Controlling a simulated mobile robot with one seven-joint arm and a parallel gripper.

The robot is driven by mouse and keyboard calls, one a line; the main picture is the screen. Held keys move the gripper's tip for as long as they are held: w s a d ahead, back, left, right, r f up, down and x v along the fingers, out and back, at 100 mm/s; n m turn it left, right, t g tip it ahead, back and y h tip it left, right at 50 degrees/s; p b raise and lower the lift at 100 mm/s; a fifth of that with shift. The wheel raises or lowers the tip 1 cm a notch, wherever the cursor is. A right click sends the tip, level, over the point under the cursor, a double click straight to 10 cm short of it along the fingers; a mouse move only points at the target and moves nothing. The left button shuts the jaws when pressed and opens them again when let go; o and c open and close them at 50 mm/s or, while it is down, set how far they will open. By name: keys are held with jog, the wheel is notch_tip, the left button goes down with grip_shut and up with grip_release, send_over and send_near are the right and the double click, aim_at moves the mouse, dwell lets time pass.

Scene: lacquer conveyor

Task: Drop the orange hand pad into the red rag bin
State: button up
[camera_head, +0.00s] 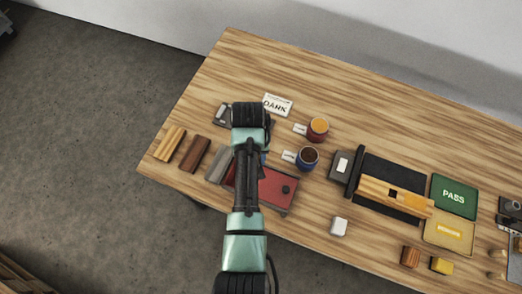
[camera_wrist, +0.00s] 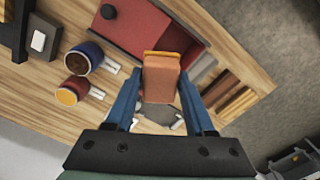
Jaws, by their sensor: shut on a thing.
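My gripper (camera_wrist: 160,88) has blue fingers and is shut on the orange hand pad (camera_wrist: 161,80), a brownish-orange block with a brighter orange edge. In the wrist view the pad overlaps the near edge of a red box-like thing (camera_wrist: 148,22), which looks like the red rag bin; its height above it I cannot tell. The red bin (camera_head: 277,190) also shows in the head view, on the table's front part, partly covered by my arm. My gripper and the pad are mostly hidden behind my arm there.
Wooden blocks (camera_head: 194,154) lie left of the bin. A red cup (camera_head: 318,129) and a blue cup (camera_head: 307,157) stand to its right, by small labels. A black mat (camera_head: 385,175), a green PASS plate (camera_head: 454,196) and a yellow plate (camera_head: 450,230) are farther right.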

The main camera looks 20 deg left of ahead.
jog(key=shift+s+f+b, duration=0.15)
jog(key=shift+f+b, duration=0.2)
jog(key=shift+f, duration=0.15)
notch_tip(320, 180, down, 5)
jog(key=b, duration=0.5)
jog(key=shift+r, duration=0.1)
jog(key=o, duration=1.3)
jog(key=shift+r, duration=0.1)
notch_tip(320, 180, up, 12)
jog(key=shift+f, duration=0.2)
jog(key=shift+r+p, duration=0.7)
jog(key=shift+p, duration=0.1)
